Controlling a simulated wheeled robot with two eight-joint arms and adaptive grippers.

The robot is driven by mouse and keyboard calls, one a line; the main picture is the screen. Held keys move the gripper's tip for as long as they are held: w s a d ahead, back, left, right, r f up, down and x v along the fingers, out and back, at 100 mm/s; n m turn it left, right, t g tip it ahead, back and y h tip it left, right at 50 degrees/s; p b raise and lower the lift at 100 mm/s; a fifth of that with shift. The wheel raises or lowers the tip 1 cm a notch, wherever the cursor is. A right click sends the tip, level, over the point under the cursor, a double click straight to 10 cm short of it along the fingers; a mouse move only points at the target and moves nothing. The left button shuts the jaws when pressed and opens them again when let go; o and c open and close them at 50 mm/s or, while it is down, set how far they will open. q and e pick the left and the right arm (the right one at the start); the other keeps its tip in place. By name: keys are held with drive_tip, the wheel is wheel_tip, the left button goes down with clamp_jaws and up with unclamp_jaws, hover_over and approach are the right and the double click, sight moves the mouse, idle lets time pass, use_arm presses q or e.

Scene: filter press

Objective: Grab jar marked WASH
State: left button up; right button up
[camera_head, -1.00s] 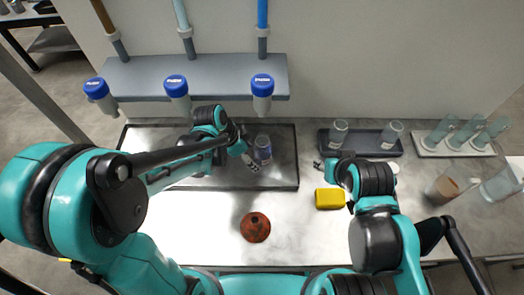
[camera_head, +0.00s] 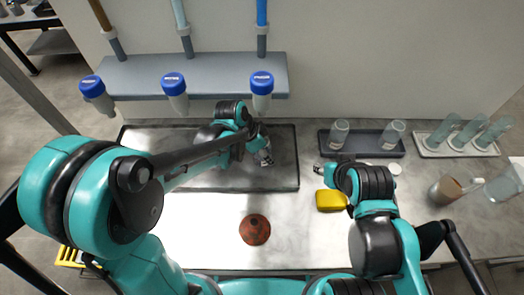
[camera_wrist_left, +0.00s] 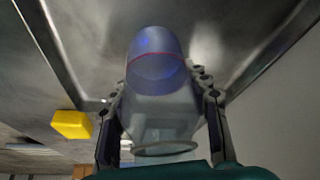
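My left gripper (camera_head: 264,157) is in the metal tray, below the right-hand blue-capped bottle. In the left wrist view a clear jar (camera_wrist_left: 158,70) with a blue tint and a red line lies between its fingers (camera_wrist_left: 160,100). The fingers sit close along both sides; I cannot tell whether they press on it. In the head view the gripper mostly hides this jar. No WASH marking is readable. Two other clear jars (camera_head: 339,133) (camera_head: 391,134) stand in the small dark tray. My right gripper (camera_head: 321,168) is left of its own wrist, partly hidden, with its opening unclear.
The large metal tray (camera_head: 296,184) has a raised rim. The shelf (camera_head: 215,75) overhangs behind.

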use_arm(q)
drive_tip(key=shift+c, duration=0.6)
drive_tip(key=shift+r, duration=0.1)
drive_tip(key=shift+r+p, duration=1.25)
drive_tip(key=shift+r, duration=0.25)
drive_tip(key=shift+r+p, duration=0.3)
drive_tip(key=shift+r, duration=0.1)
drive_tip(key=s+a, duration=0.3)
drive_tip(key=a, duration=0.4)
drive_tip(key=s+a, duration=0.3)
drive_tip(key=a, duration=0.4)
drive_tip(key=s+a, duration=0.2)
drive_tip(key=a, duration=0.5)
drive_tip(key=shift+s+a+f, duration=0.2)
drive_tip(key=shift+s+f, duration=0.05)
drive_tip(key=shift+s, duration=0.15)
drive_tip(key=s+a, duration=0.2)
drive_tip(key=a, duration=0.4)
drive_tip(key=s+a, duration=0.3)
drive_tip(key=a, duration=0.4)
drive_tip(key=s+a+b, duration=0.1)
drive_tip(key=s+a, duration=0.2)
drive_tip(key=a, duration=0.3)
drive_tip(key=shift+a, duration=0.35)
